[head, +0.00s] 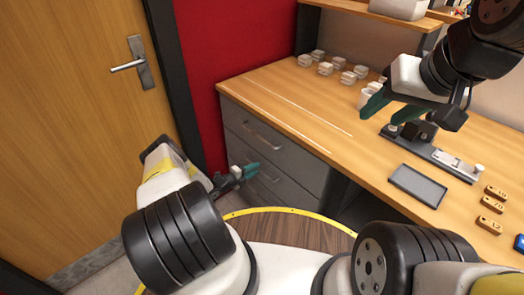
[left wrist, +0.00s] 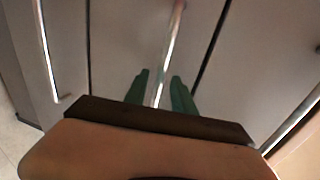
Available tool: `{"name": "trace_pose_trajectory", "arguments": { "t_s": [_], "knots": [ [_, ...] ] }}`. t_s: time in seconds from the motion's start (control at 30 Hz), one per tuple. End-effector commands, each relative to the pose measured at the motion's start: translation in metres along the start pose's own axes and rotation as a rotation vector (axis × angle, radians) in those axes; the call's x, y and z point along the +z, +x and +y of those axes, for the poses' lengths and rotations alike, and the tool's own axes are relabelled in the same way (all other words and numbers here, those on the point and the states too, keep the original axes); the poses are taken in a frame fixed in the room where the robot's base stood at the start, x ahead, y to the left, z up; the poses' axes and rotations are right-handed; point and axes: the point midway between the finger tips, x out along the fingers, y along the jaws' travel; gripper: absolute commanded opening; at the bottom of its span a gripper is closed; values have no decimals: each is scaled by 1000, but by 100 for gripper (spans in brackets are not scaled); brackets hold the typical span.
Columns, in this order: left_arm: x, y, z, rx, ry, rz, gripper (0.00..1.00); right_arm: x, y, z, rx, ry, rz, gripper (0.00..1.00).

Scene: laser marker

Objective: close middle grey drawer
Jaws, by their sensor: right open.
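The grey drawer unit stands under the wooden desk. The middle grey drawer (left wrist: 135,35) shows in the left wrist view, its bar handle (left wrist: 172,40) running between my two green fingertips. My left gripper (left wrist: 160,85) is at this handle with its fingers on either side; whether they press on it I cannot tell. In the head view my left gripper (head: 244,171) is in front of the drawer fronts and hides part of the middle drawer. The drawer shows no clear opening. My right gripper (head: 387,110) is open and empty above the desk.
The top drawer's handle (head: 262,135) is above my left gripper. The desk top (head: 285,110) carries several white blocks, a laser marker fixture (head: 430,150), a grey tray (head: 418,185) and wooden number blocks (head: 490,205). A wooden door (head: 75,110) stands at the left.

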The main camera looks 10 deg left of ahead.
Motion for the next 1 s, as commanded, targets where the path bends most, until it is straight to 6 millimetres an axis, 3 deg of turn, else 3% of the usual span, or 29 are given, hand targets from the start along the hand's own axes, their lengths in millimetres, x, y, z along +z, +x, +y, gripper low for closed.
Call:
{"name": "trace_pose_trajectory", "arguments": {
  "t_s": [0.2, 0.4, 1.0],
  "knots": [
    [2, -38, 0, 0, -1, -3, 31, 0, 0, 0, 0, 0, 0, 48],
    [1, -64, 0, 0, -1, -1, 31, 0, 0, 0, 0, 0, 0, 48],
    [0, -70, 0, 0, 0, 0, 31, 0, 0, 0, 0, 0, 0, 48]
  ]
}}
